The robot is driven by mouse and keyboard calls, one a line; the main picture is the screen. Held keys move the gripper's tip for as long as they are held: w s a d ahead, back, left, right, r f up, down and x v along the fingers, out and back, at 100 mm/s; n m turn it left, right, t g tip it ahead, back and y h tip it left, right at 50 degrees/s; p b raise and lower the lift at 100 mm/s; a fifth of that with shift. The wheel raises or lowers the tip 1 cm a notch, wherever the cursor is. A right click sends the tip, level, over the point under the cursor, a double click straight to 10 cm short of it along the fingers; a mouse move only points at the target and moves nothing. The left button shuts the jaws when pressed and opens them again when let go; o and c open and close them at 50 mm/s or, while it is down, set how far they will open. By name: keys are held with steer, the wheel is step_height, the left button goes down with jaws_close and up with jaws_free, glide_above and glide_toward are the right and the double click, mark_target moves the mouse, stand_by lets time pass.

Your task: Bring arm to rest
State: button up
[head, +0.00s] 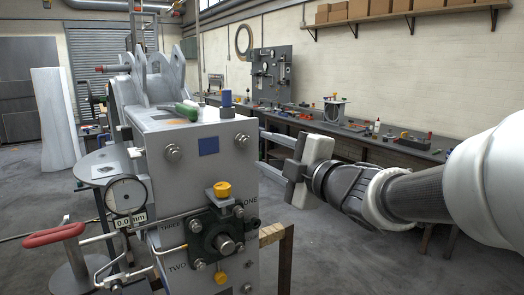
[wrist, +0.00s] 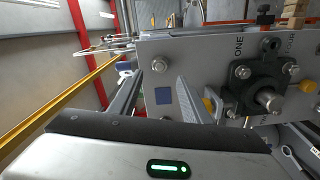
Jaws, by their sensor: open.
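My gripper (head: 268,149) is to the right of the grey metal machine housing (head: 205,185) in the head view, with its fingers pointing left towards it. The two fingers are apart and nothing shows between them. In the wrist view my gripper (wrist: 160,85) also has its fingers spread, in front of the housing face with a blue square (wrist: 163,96). I cannot tell whether the fingertips touch the housing. My arm reaches in from the right edge of the head view.
The housing bears a dark flange with a shaft (head: 224,246), yellow knobs (head: 222,190) and a dial gauge (head: 125,195). A red-handled lever (head: 54,235) stands at left. A workbench (head: 350,140) with small tools runs along the back wall. Floor between bench and housing is partly clear.

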steer(key=s+d+f+m+g+h, duration=0.1)
steer(key=s+d+f+m+h, duration=0.3)
steer(key=d+m+h, duration=0.3)
steer(key=s+d+f+m+g+h, duration=0.2)
steer(key=s+d+f+m+h, duration=0.25)
steer(key=d+m, duration=0.4)
steer(key=s+a+f+m+g+y, duration=0.1)
steer(key=s+a+f+m+g, duration=0.2)
steer(key=s, duration=0.6)
steer(key=s+f+m+g+y, duration=0.1)
steer(key=s+f+m+g, duration=0.3)
steer(key=s, duration=0.4)
step_height(320, 180, up, 12)
steer(key=p, duration=1.3)
steer(key=shift+w+t+p, duration=0.25)
steer(key=shift+t+p, duration=0.05)
steer(key=shift+p, duration=0.05)
